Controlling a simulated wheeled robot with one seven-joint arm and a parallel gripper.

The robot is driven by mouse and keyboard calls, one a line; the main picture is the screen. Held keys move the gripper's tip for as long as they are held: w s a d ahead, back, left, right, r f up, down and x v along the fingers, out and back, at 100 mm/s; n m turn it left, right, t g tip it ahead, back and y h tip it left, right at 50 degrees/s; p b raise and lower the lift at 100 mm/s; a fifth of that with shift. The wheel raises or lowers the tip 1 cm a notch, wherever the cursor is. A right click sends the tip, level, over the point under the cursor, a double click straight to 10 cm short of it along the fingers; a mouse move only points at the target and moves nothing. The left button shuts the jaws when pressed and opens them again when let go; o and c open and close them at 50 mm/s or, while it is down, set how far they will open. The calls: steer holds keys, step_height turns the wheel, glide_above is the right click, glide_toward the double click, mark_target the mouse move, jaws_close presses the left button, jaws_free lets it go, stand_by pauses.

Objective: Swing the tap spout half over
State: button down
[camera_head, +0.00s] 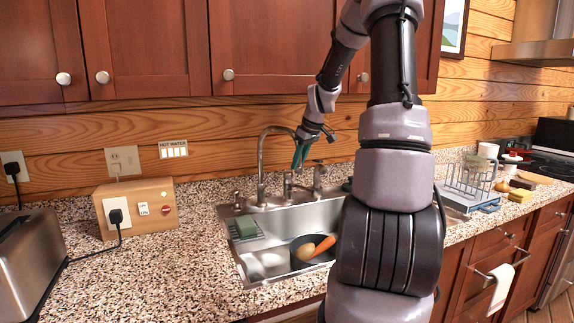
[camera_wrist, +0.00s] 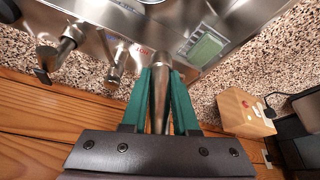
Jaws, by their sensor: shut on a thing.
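The tap spout (camera_head: 261,165) is a tall metal gooseneck that rises behind the sink (camera_head: 283,221) and arches right toward my gripper (camera_head: 299,157). In the wrist view, my gripper (camera_wrist: 166,72) has its green fingers on either side of the spout's metal tube (camera_wrist: 159,100) and is shut on it. The spout's tip is partly hidden by the fingers in the head view. Shorter metal fittings stand to the right of the spout's base; one is a tap-like post (camera_head: 318,180).
In the sink are a dark pan (camera_head: 297,259) with a carrot and a round vegetable, and a green sponge (camera_head: 246,227) at the left. A wooden box (camera_head: 158,196) and a toaster (camera_head: 28,255) stand left. A dish rack (camera_head: 467,182) stands right. Cabinets (camera_head: 150,50) hang above.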

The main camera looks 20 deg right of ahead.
steer(key=shift+w+d, duration=0.25)
steer(key=shift+d, duration=0.4)
steer(key=c, duration=0.7)
jaws_free()
steer(key=shift+o, duration=0.2)
steer(key=v, duration=1)
steer(key=shift+r, duration=0.4)
steer(key=shift+s, duration=0.1)
